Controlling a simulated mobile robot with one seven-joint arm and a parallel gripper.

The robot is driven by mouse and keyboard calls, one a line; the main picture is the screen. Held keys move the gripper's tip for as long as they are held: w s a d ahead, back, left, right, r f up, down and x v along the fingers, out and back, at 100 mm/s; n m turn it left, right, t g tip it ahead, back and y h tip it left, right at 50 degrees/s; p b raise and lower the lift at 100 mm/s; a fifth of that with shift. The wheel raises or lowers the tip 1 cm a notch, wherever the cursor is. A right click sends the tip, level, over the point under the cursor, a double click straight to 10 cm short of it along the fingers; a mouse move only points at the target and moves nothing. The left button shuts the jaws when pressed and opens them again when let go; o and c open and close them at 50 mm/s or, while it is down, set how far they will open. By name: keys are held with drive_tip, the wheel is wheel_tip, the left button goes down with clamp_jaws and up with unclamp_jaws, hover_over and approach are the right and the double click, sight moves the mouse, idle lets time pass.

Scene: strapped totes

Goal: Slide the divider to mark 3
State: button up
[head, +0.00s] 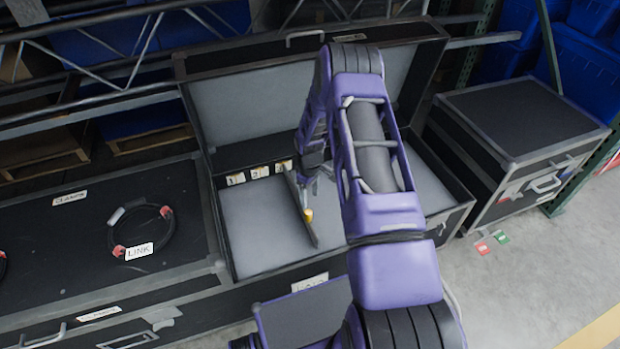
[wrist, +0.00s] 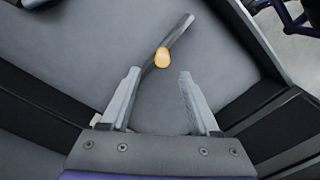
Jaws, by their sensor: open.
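The divider (head: 303,205) is a thin dark plate standing in the open grey-lined case, with a yellow knob (head: 308,215) on it. Its far end is by the mark 3 label (head: 284,165); I cannot tell if it is exactly in line. Labels 1 (head: 236,179) and 2 (head: 260,172) are to the left. My gripper (head: 314,182) is low in the case, close to the divider, partly hidden by my arm. In the wrist view my gripper (wrist: 160,80) is open and empty. The knob (wrist: 162,57) lies just beyond the fingertips; the divider (wrist: 178,33) runs toward the left finger.
The case's raised lid (head: 245,100) stands behind. A closed black case with a coiled cable (head: 140,232) is at left, and another black case (head: 520,120) at right. The case floor (head: 255,230) is clear left of the divider.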

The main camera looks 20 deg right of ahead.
wheel_tip(320, 180, up, 8)
drive_tip(key=shift+p, duration=0.4)
idle(0.3)
